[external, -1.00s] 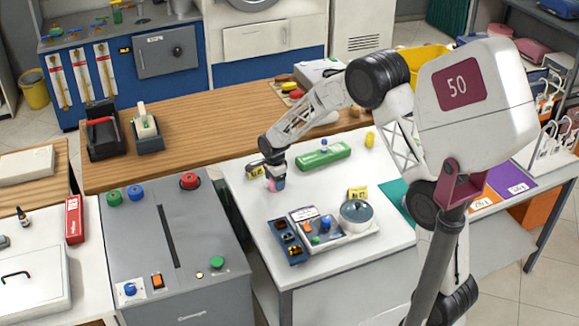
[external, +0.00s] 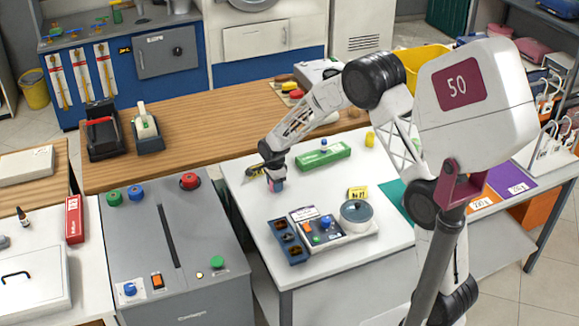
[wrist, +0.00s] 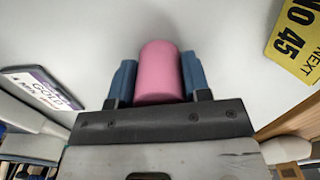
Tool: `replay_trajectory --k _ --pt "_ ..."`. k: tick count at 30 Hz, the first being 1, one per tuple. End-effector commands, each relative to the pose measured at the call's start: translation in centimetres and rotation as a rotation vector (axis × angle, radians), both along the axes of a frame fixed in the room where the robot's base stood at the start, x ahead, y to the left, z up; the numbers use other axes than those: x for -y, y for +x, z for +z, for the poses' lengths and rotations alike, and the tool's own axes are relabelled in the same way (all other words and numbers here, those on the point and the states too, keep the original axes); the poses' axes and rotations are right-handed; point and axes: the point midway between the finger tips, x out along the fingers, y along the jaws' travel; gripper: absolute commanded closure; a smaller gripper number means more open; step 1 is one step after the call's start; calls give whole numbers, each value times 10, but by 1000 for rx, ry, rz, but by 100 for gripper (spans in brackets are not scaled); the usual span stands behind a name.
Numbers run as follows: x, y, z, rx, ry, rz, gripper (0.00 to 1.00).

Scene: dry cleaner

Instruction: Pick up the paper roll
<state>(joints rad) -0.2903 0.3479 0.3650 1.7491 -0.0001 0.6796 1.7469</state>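The paper roll (wrist: 158,72) is a pink cylinder between the two blue fingers of my gripper (wrist: 158,82) in the wrist view. The fingers lie against both sides of it, and my gripper looks shut on it. In the external view my gripper (external: 275,186) points down at the left part of the white table (external: 262,222), with a little of the pink roll (external: 281,186) showing. The fingers and wrist hide most of it there. I cannot tell whether it touches the tabletop.
A green box (external: 323,157) lies behind and right of my gripper. A grey machine (external: 195,290) stands left.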

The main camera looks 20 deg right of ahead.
Motion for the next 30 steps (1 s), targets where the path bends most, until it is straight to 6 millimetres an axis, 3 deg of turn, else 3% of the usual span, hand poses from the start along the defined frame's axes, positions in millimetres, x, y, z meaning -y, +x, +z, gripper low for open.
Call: replay_trajectory --k 1,4,17,26,30 --pt "0 0 0 0 0 0 64" --pt "0 0 0 0 0 0 80" --pt "0 0 5 1 0 0 80" --pt "0 1 35 3 1 0 80" --pt "4 -15 37 0 0 0 80"
